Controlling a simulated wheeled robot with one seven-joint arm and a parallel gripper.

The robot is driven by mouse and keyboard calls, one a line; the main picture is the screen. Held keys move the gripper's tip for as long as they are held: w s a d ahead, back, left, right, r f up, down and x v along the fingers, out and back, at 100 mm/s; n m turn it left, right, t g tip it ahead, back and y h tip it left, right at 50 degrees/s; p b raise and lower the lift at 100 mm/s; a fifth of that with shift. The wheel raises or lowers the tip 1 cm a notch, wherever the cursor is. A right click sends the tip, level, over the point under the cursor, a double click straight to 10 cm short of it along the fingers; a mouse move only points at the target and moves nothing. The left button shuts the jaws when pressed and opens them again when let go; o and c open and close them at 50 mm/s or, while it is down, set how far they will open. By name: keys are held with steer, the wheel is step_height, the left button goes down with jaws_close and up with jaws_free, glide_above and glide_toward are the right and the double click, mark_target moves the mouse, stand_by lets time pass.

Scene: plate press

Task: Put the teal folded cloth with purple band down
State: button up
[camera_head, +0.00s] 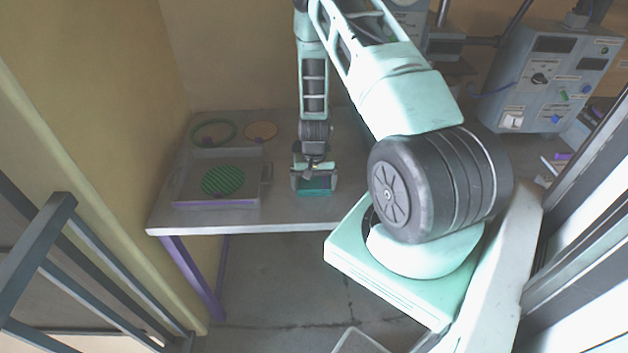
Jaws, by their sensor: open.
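The teal folded cloth (315,188) lies on the grey table, right of the tray and close to the front edge. Only part of it shows below my gripper, and I cannot make out its purple band. My gripper (314,178) points down right over the cloth and is open. Its fingers are small and partly hidden, so I cannot tell if they touch the cloth.
The grey table (285,217) has purple legs. A square tray (190,192) holds a green striped disc (223,180). Behind it lie a green ring (213,122) and an orange disc (261,131). A grey control box (550,75) stands at the right.

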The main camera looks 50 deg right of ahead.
mark_target(314, 183)
steer(key=shift+s+r, duration=0.1)
steer(key=shift+r, duration=0.05)
step_height(314, 183, up, 12)
steer(key=b, duration=0.2)
steer(key=w+a+r+n, duration=0.1)
steer(key=a+r+n, duration=0.15)
steer(key=a, duration=0.45)
steer(key=w+a+r+n+y, duration=0.15)
steer(key=a+r, duration=0.25)
steer(key=a, duration=0.4)
steer(key=a+r+n, duration=0.3)
steer(key=a, duration=0.4)
steer(key=s+a+r+n, duration=0.4)
steer(key=s+a+n, duration=0.1)
steer(key=s+a, duration=0.4)
steer(key=s+a+r+n, duration=0.5)
steer(key=s+a, duration=0.4)
steer(key=s, duration=0.1)
steer(key=shift+s+a+r+n+h, duration=0.25)
steer(key=shift+a+n+h, duration=0.05)
steer(key=shift+n+h, duration=0.15)
steer(key=shift+f+b, duration=0.15)
steer(key=shift+b, duration=0.2)
